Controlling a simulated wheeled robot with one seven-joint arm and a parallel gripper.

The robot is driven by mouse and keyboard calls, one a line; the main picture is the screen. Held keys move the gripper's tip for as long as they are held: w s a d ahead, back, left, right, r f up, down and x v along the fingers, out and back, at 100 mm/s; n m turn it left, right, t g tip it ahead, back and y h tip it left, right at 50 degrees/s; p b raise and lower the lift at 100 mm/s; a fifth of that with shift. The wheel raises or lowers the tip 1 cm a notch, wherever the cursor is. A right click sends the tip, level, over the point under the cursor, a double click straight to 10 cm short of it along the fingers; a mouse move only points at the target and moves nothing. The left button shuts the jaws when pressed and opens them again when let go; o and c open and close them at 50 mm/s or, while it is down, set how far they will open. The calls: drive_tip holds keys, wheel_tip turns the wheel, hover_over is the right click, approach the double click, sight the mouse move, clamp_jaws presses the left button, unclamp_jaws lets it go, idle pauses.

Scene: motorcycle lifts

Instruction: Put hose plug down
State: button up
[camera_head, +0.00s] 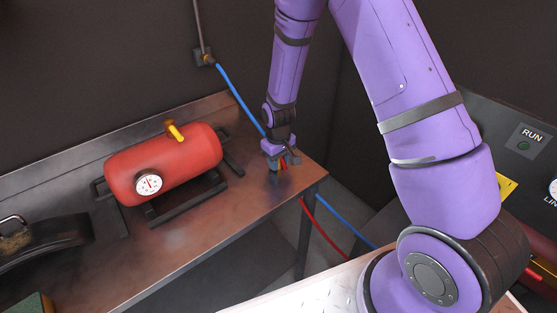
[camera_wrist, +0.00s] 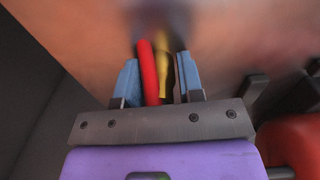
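My gripper (camera_head: 282,160) is low over the right end of the metal bench (camera_head: 245,212), with its fingers pointing down. In the wrist view its blue fingers (camera_wrist: 158,72) are closed around a red hose piece and a brass-yellow part, which I take as the hose plug (camera_wrist: 164,75). The fingers sit close on both sides of it. A little red of the plug also shows between the fingers in the head view (camera_head: 283,163). The plug's tip is blurred and partly hidden, so I cannot tell whether it touches the bench.
A red air tank (camera_head: 165,165) with a gauge stands on the bench left of my gripper. A blue hose (camera_head: 238,97) runs down the wall behind my gripper. A red hose (camera_head: 322,228) hangs below the bench's right end. The bench front is clear.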

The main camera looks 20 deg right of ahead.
drive_tip(key=shift+o, duration=1.3)
wheel_tip(320, 180, up, 14)
drive_tip(key=shift+f, duration=0.2)
drive_tip(key=s+d+r+m+t, duration=0.1)
drive_tip(key=s+d+r, duration=0.1)
drive_tip(key=s+r, duration=0.6)
drive_tip(key=s+d+r+m+t, duration=0.15)
drive_tip(key=s+r, duration=0.25)
drive_tip(key=r, duration=0.8)
drive_tip(key=s+d+r+t, duration=0.1)
drive_tip(key=s+r, duration=0.2)
drive_tip(key=s, duration=0.5)
drive_tip(key=s+d+r+m+t, duration=0.1)
drive_tip(key=s+r, duration=0.3)
drive_tip(key=s, duration=0.5)
drive_tip(key=shift+s+d+r+t, duration=0.2)
drive_tip(key=shift+d+t, duration=0.15)
drive_tip(key=shift+d, duration=0.35)
